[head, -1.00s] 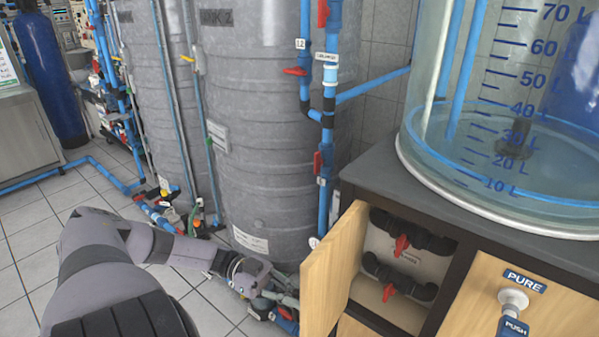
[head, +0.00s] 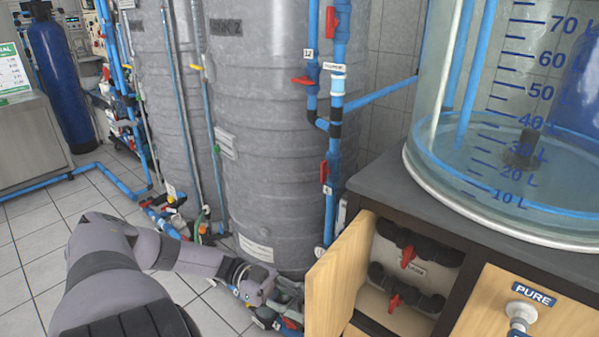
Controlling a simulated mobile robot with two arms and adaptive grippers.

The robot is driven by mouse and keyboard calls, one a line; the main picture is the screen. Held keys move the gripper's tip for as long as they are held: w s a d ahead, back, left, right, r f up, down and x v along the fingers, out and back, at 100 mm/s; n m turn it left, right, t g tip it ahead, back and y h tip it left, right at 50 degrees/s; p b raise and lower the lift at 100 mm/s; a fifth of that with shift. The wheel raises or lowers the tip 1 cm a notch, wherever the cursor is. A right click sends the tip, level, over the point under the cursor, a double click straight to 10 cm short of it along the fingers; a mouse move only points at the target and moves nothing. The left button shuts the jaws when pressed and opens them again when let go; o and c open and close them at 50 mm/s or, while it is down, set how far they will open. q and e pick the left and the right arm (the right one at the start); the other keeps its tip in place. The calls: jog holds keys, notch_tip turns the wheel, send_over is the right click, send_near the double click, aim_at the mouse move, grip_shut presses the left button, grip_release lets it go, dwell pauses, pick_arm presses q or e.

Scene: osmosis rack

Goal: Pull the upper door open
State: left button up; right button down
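The upper door (head: 337,277) is a light wooden panel on the cabinet (head: 460,228) at the lower right of the head view. It stands swung open, showing a compartment with black pipes and two red-handled valves (head: 408,257). My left arm reaches in from the lower left. My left gripper (head: 278,311) is low, just left of the door, partly against the clutter of pipes behind it. Its fingertips are hard to make out, and I cannot tell whether it touches the door. My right gripper is not in view.
A clear graduated tank (head: 520,120) stands on the cabinet top. A drawer front with a PURE label (head: 533,291) is at the lower right. Large grey tanks (head: 270,140) and blue pipes (head: 332,120) stand behind. Open tiled floor (head: 40,235) lies at the left.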

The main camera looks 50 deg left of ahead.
pick_arm(q)
jog(key=shift+s+a, duration=0.1)
jog(key=v, duration=1.1)
jog(key=shift+a, duration=0.4)
